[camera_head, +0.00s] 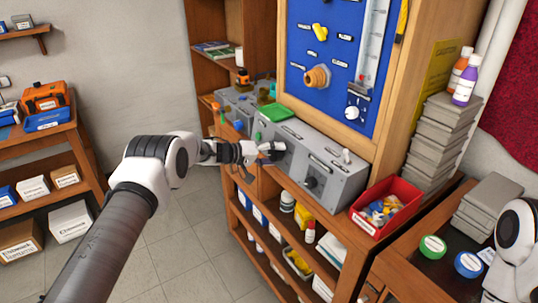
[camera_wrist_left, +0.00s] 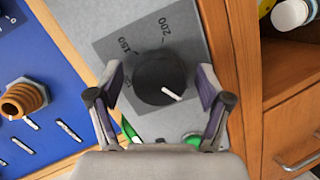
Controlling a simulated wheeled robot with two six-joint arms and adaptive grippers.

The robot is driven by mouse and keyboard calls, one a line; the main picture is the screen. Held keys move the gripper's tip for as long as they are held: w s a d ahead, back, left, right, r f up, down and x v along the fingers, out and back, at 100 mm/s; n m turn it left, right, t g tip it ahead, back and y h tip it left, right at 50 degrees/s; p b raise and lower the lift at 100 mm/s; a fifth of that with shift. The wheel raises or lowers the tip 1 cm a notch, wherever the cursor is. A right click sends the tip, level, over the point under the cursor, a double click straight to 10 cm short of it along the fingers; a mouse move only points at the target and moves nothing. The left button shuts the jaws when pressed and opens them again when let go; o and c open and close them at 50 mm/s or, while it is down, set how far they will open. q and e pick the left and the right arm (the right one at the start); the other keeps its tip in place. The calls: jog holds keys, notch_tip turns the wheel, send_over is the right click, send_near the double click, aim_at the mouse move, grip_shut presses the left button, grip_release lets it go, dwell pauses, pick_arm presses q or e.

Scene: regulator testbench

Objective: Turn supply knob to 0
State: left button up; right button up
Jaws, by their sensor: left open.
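A round black knob (camera_wrist_left: 158,80) with a white pointer sits on a grey dial plate (camera_wrist_left: 190,22) marked 150 and 200 in the left wrist view. Its pointer slants to the lower right of that picture, away from both numbers. My left gripper (camera_head: 272,150) is open in front of the left part of the grey control box (camera_head: 345,183). In the wrist view its two fingers (camera_wrist_left: 161,76) stand on either side of the knob, with small gaps. I cannot read which is labelled supply.
A blue panel (camera_head: 312,45) with an orange-brown fitting (camera_head: 317,77) rises behind the box. A green tray (camera_head: 279,112) lies on the box top. A red bin (camera_head: 375,220) of small parts stands to the right. Open shelves lie below; the floor at left is clear.

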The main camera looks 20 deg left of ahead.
pick_arm(q)
jog(key=v, duration=1.2)
